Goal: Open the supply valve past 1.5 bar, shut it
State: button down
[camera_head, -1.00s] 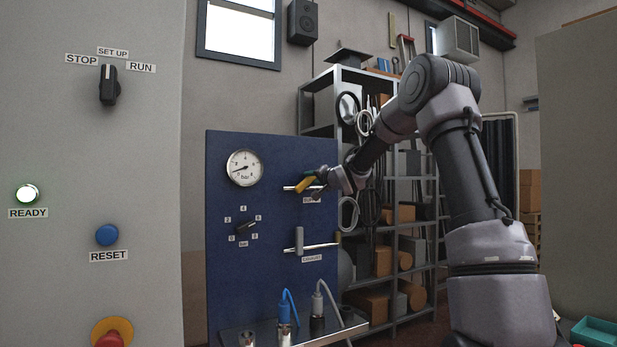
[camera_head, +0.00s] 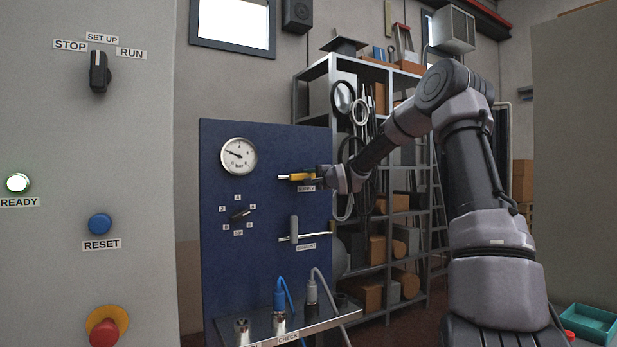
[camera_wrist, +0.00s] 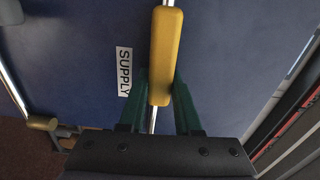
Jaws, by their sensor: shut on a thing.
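The yellow supply valve handle (camera_head: 296,177) is on the blue panel (camera_head: 222,290), lying level along its pipe above the SUPPLY label (camera_head: 306,188). In the wrist view the handle (camera_wrist: 166,58) is in line with the metal pipe. My gripper (camera_head: 318,176) is at the handle's right end. Its green fingers (camera_wrist: 166,100) are on both sides of the handle's lower end, shut on it. The pressure gauge (camera_head: 239,156) has its needle pointing left and slightly up; its figures are too small to read exactly.
Below the supply valve is the exhaust valve with a grey upright handle (camera_head: 294,229). A selector knob (camera_head: 240,215) is left of it. A metal shelf (camera_head: 300,322) with connectors and hoses juts out below. A cabinet with a red stop button (camera_head: 104,331) stands at left.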

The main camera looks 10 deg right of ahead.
jog(key=shift+f, duration=0.15)
jog(key=c, duration=0.6)
grip_release()
jog(key=v, duration=1)
jog(key=shift+s+d, duration=0.15)
jog(key=shift+s, duration=0.25)
